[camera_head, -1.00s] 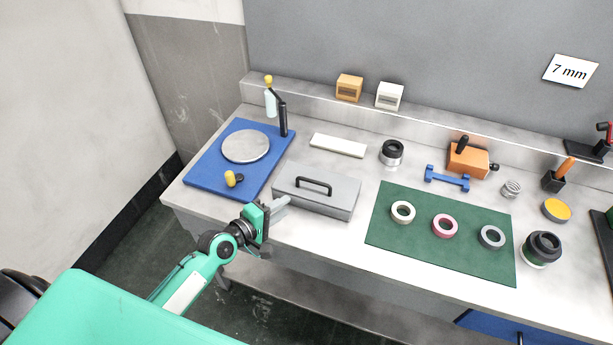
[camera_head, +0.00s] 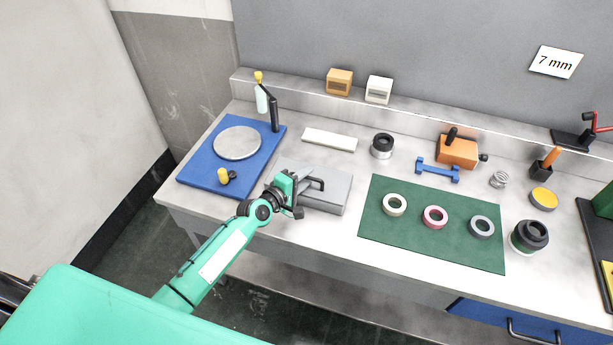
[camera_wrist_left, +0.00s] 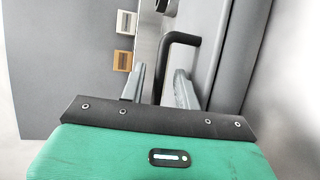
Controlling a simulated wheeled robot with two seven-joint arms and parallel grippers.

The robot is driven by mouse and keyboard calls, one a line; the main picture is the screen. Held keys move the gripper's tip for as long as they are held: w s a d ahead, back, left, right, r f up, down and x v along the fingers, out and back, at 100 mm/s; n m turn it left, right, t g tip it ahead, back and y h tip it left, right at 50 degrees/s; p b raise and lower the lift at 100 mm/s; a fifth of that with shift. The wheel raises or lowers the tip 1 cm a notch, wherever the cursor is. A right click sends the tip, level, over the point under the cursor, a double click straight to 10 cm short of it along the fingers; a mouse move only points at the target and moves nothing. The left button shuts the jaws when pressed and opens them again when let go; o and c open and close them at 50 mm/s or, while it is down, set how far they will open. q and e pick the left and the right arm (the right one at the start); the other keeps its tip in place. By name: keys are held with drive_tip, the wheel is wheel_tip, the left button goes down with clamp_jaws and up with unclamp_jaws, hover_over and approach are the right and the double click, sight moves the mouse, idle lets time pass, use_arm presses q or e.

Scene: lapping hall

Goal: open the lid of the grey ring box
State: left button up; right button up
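The grey ring box (camera_head: 336,192) stands near the front edge of the bench, and its lid looks shut. Its black bar handle (camera_head: 318,180) is partly hidden behind my left gripper (camera_head: 303,187). In the left wrist view the handle (camera_wrist_left: 183,38) runs between the two grey fingers of my left gripper (camera_wrist_left: 160,76). A gap shows on each side of the handle, so the fingers are open around it without visibly clamping it. The box's left part is hidden by the gripper. My right gripper is not in view.
A blue mat (camera_head: 203,170) with a round plate (camera_head: 237,143) lies left of the box. A green mat (camera_head: 430,247) with three rings lies to its right. A pale flat bar (camera_head: 329,139) and a black-topped cylinder (camera_head: 382,147) are behind it.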

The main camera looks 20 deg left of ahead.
use_arm(q)
drive_tip(key=shift+w+d, duration=0.2)
drive_tip(key=shift+w, duration=0.2)
clamp_jaws()
